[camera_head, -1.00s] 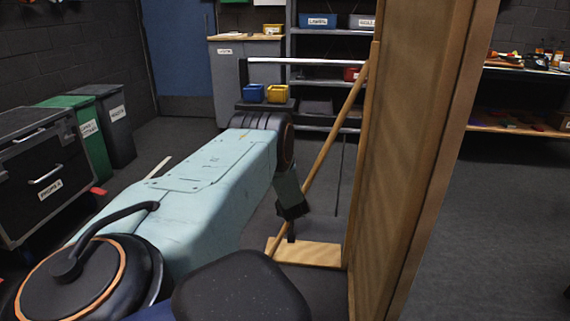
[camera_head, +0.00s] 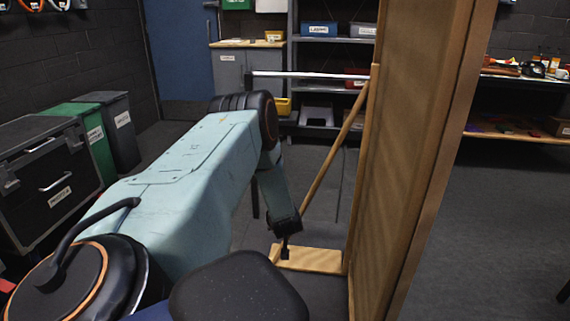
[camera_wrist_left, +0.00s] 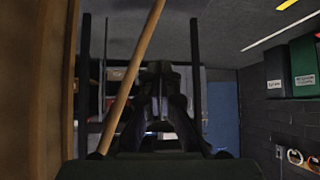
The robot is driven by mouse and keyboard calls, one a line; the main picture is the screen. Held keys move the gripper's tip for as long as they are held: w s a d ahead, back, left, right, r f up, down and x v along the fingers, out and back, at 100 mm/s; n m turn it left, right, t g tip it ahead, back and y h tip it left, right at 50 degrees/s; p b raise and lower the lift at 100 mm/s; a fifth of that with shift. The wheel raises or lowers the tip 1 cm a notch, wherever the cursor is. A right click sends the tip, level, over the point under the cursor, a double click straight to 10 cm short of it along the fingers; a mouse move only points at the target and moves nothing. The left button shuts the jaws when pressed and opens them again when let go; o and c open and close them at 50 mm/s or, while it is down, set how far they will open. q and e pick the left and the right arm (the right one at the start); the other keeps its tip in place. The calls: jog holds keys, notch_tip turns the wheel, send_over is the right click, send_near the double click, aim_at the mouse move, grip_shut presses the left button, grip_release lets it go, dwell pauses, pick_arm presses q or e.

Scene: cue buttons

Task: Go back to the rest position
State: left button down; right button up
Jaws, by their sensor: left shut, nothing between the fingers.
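My left arm comes in from the lower left of the head view, pale blue with black joints. It bends down at the elbow to my left gripper (camera_head: 285,251), a small dark shape beside the wooden panel (camera_head: 415,130). The gripper is shut and empty, in front of the panel's wooden foot (camera_head: 312,260); I cannot tell whether it touches it. In the left wrist view the dark fingers (camera_wrist_left: 160,75) show at the middle, with nothing between them. My right gripper is in neither view. No cue buttons show.
The panel's slanted wooden brace (camera_head: 330,160) stands close to the gripper. Shelves (camera_head: 325,85) stand behind. Open floor (camera_head: 490,225) lies right of the panel.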

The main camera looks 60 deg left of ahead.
pick_arm(q)
jog(key=shift+v, duration=0.8)
jog(key=shift+s+a, duration=0.1)
jog(key=s+d+f+m+h, duration=0.1)
jog(key=s+d+f+h, duration=0.15)
jog(key=d, duration=0.55)
jog(key=s+d+f+m+g+h, duration=0.1)
jog(key=s+d, duration=0.2)
jog(key=d, duration=0.5)
jog(key=s+d+f+m+h, duration=0.2)
jog(key=s+d, duration=0.1)
jog(key=d, duration=0.5)
jog(key=s+d+r+m+g+h+p, duration=0.1)
jog(key=s+d+r+m+g, duration=0.1)
jog(key=s+d, duration=0.5)
jog(key=s+d+r+m+g+h+p, duration=0.1)
jog(key=s+d+m, duration=0.3)
jog(key=s+d, duration=0.4)
jog(key=s+r+g, duration=0.1)
jog(key=s, duration=0.3)
jog(key=shift+s+d+g, duration=0.3)
jog(key=shift+d, duration=0.05)
jog(key=shift+s+f, duration=0.1)
jog(key=shift+s, duration=0.05)
